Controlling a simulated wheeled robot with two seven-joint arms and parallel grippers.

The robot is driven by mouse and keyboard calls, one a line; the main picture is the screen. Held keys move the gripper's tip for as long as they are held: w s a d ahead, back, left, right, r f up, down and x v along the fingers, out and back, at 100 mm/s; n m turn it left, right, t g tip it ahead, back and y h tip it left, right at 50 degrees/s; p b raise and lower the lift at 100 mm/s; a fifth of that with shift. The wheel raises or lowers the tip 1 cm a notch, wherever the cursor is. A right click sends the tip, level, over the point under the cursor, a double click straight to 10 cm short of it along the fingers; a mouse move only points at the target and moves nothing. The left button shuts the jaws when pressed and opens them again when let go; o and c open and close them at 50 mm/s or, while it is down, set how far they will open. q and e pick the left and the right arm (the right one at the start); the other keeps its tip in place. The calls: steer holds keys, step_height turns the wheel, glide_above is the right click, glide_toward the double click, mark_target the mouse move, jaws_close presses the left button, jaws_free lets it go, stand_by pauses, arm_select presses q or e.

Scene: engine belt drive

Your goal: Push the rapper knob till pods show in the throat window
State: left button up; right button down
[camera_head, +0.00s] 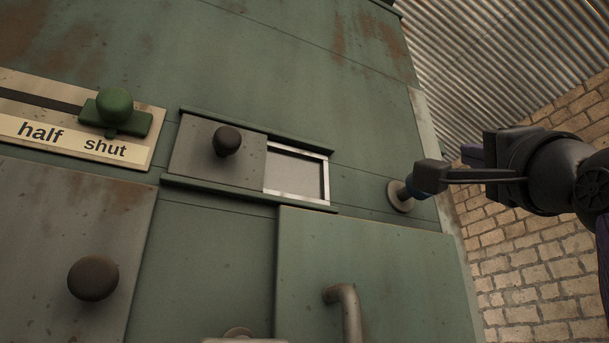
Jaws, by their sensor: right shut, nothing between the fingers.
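The throat window (295,175) is a white-framed opening in the green cabinet front, and its dark-knobbed slide (205,152) stands to its left. The pane shows plain pale grey, with no pods visible in it. To the right of the window, a round metal flange (398,197) sits on the cabinet, apparently the seat of the rapper knob. My right gripper (427,177) is shut with its tip at this flange, covering most of what projects from it. I cannot tell whether the tip touches the knob. My left gripper is not in view.
A green slider knob (115,104) sits above the "half shut" label (72,142) at upper left. A dark round knob (93,278) is on a panel at lower left. A bent handle (347,309) sticks out from the lower door. A brick wall (530,260) stands at right.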

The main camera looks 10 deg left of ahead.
steer(key=s+d+m+p, duration=0.1)
steer(key=m, duration=1.1)
steer(key=s+m+p, duration=0.1)
steer(key=m, duration=1.1)
steer(key=s+d+m, duration=0.1)
steer(key=m, duration=1.1)
steer(key=shift+s+d+p, duration=0.1)
steer(key=shift+d+p, duration=0.2)
steer(key=shift+p, duration=0.1)
steer(key=w+a+p, duration=0.2)
steer(key=w+a, duration=0.3)
steer(key=w, duration=0.2)
steer(key=shift+a, duration=0.25)
